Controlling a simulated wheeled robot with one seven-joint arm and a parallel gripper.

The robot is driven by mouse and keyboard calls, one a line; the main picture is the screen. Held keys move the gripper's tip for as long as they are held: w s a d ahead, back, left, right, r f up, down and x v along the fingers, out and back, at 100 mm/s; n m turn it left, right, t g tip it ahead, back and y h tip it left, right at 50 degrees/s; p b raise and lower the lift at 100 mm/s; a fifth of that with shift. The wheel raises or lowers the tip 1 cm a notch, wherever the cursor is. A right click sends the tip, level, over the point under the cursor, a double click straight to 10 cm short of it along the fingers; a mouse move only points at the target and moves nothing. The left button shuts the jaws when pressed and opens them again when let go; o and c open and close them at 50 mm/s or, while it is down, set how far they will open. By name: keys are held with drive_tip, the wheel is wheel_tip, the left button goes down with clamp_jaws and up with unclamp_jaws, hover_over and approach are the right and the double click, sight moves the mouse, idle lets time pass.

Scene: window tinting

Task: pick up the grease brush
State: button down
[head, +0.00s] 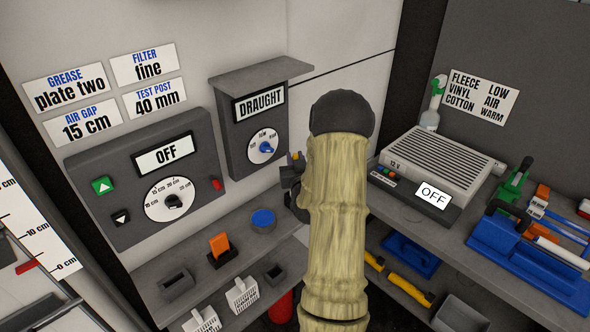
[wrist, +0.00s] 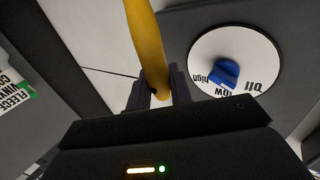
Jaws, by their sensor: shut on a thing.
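My gripper (wrist: 158,88) is shut on a smooth yellow handle (wrist: 148,45) in the wrist view, which I take to be the grease brush. The handle runs up and out of the top of that view, so no bristles show and I cannot confirm what its other end is. In the head view my gripper (head: 293,178) is partly hidden behind my own arm, beside the draught box. Only a small orange-yellow bit shows there above the fingers.
The draught box (head: 238,150) with its blue knob is close to my gripper; its dial (wrist: 235,65) fills the wrist view's right. A heater (head: 440,158) stands right.

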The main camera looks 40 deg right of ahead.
wheel_tip(320, 180, up, 6)
drive_tip(key=shift+b, duration=0.3)
idle(2.0)
